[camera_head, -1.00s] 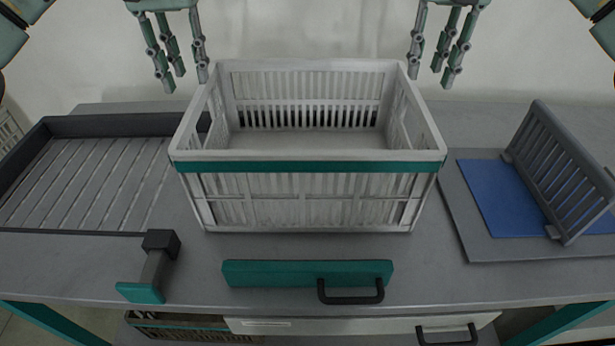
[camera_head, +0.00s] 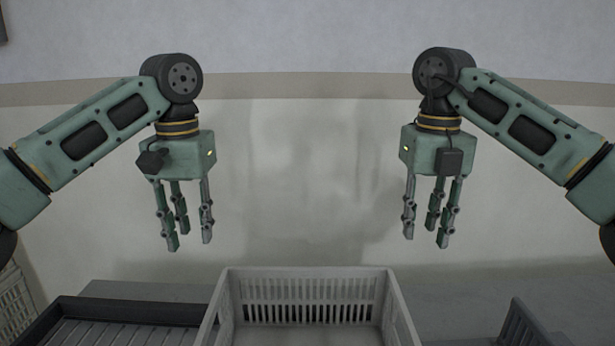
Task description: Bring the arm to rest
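My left gripper (camera_head: 187,240) hangs fingers-down at the left, above the level of the crate. Its fingers are spread apart with nothing between them. My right gripper (camera_head: 425,238) hangs the same way at the right, its fingers also apart and empty. Both arms come in from the sides, bend at the wrist and point straight down. Neither gripper touches anything.
A white slatted crate (camera_head: 310,275) stands on the grey table (camera_head: 150,291) at the bottom middle; what shows of it is empty. A dark tray (camera_head: 120,312) lies at the left. A grey slatted rack (camera_head: 522,325) stands at the right. A pale wall (camera_head: 310,180) is behind.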

